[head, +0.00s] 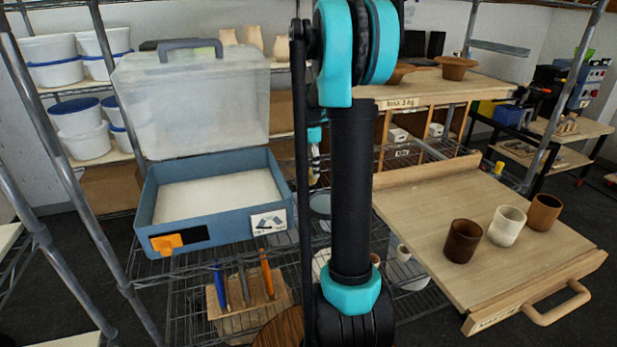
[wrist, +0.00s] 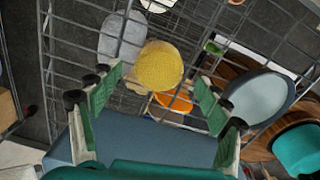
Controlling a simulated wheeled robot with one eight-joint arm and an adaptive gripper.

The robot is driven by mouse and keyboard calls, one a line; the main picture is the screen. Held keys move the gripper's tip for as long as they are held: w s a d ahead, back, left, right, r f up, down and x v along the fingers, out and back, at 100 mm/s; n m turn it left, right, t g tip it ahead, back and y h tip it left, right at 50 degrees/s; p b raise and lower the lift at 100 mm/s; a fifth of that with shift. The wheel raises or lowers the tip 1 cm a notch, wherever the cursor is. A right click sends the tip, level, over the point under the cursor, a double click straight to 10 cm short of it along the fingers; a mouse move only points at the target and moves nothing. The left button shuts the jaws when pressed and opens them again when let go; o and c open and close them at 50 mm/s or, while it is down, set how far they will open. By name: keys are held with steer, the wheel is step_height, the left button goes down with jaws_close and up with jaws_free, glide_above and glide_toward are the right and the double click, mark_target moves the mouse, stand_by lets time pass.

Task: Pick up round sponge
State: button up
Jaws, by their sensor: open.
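A yellow round sponge (wrist: 159,66) shows in the wrist view, above the picture's middle, over a wire rack. My gripper (wrist: 160,82) is open, with its green-padded fingers spread to the left and right of the sponge. No contact between the pads and the sponge is visible. How deep the sponge lies between the fingers is hard to tell. In the head view my arm fills the middle, and neither the sponge nor my fingers can be made out.
In the wrist view, a grey oval piece (wrist: 122,36) lies left of the sponge, an orange piece (wrist: 174,102) just below it, and a grey-blue round dish (wrist: 259,98) at right. In the head view, a blue bin (head: 175,240) and a wooden board (head: 470,225) with three cups flank my arm.

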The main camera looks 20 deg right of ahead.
mark_target(309, 171)
steer(key=shift+w+f, duration=0.1)
steer(key=shift+f, duration=1.6)
steer(key=c, duration=1.1)
steer(key=shift+r, duration=0.1)
step_height(309, 171, up, 10)
steer(key=shift+f, duration=0.1)
steer(key=o, duration=0.3)
steer(key=c, duration=0.3)
